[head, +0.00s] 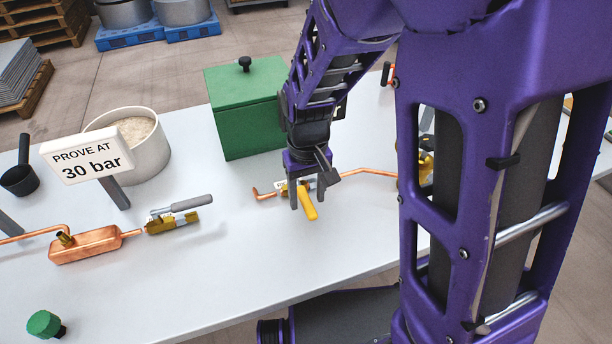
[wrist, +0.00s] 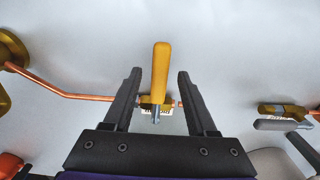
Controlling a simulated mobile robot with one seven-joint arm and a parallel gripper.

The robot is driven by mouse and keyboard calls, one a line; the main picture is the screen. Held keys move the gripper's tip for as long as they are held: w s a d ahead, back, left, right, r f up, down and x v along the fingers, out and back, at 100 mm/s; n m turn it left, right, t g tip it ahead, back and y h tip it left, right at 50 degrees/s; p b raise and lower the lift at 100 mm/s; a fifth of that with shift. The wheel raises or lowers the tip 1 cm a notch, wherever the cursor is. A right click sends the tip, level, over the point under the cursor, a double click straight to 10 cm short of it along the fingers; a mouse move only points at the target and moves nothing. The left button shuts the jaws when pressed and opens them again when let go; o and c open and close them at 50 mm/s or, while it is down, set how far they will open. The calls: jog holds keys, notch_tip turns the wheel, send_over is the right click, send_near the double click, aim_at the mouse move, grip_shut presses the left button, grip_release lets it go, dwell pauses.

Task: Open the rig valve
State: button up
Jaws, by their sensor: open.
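The rig valve has a yellow lever handle (head: 307,202) and a small brass body on a copper pipe (head: 362,171). In the wrist view the yellow handle (wrist: 160,71) points away from the gripper, roughly square to the pipe (wrist: 75,95). The brass body (wrist: 149,101) shows between the fingers with a small white label by it. My gripper (head: 302,205) is open and points down over the valve. In the wrist view its two fingers (wrist: 160,75) stand on either side of the handle, with a gap on both sides. I cannot tell their height over the handle exactly.
A green lidded box (head: 243,112) stands behind my gripper. To the left are a grey-handled brass valve (head: 180,215), a copper cylinder (head: 85,245), a "PROVE AT 30 bar" sign (head: 92,160) and a white tub (head: 152,150). The white table (head: 200,285) is clear in front of the valve.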

jog(key=shift+f, duration=0.4)
grip_shut()
dwell(1.3)
